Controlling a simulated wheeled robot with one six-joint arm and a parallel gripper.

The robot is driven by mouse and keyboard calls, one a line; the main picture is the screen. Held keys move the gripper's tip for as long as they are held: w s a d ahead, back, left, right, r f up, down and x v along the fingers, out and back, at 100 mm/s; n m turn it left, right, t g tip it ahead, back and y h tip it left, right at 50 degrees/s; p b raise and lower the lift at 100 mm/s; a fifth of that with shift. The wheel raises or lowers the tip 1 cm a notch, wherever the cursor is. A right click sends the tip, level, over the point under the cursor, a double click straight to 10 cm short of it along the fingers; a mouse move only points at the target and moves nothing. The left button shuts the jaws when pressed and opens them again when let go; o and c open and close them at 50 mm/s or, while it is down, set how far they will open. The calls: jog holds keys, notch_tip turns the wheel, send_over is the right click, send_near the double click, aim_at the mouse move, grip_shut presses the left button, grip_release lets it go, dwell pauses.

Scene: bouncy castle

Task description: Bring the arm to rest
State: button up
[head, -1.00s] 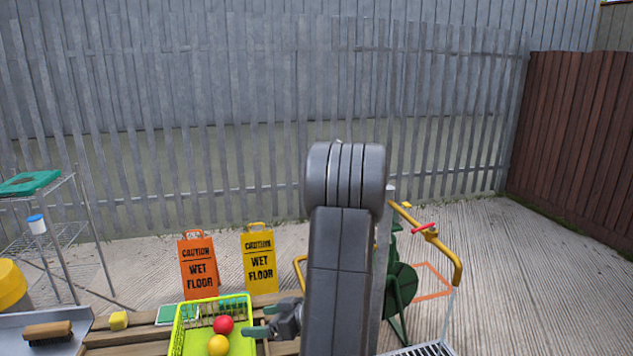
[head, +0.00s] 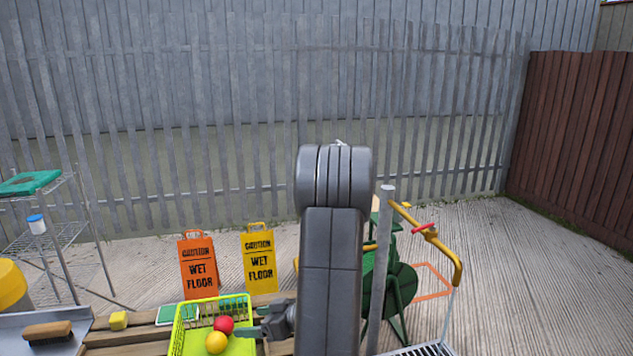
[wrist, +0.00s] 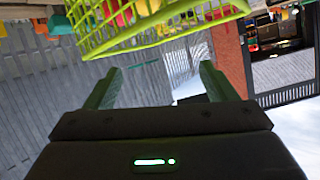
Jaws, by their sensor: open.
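My gripper (head: 246,332) shows at the lower middle of the head view, at the right side of a yellow-green basket. In the wrist view my gripper (wrist: 160,82) has its two green fingers spread wide with nothing between them. The basket (head: 178,335) holds a red ball (head: 224,325) and a yellow ball (head: 216,343). It also shows in the wrist view (wrist: 150,38), tilted across the top beyond the fingers. I cannot tell whether the gripper touches the basket. My grey arm stands upright in the middle of the head view and hides part of the background.
An orange sign (head: 199,268) and a yellow wet-floor sign (head: 260,262) stand behind the basket. A wire rack (head: 50,236) stands far left. A green and yellow wheeled item (head: 400,285) stands right of my arm.

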jog(key=r+p+x, duration=0.1)
jog(key=x, duration=0.8)
jog(key=shift+a+p, duration=0.35)
jog(key=shift+a, duration=0.05)
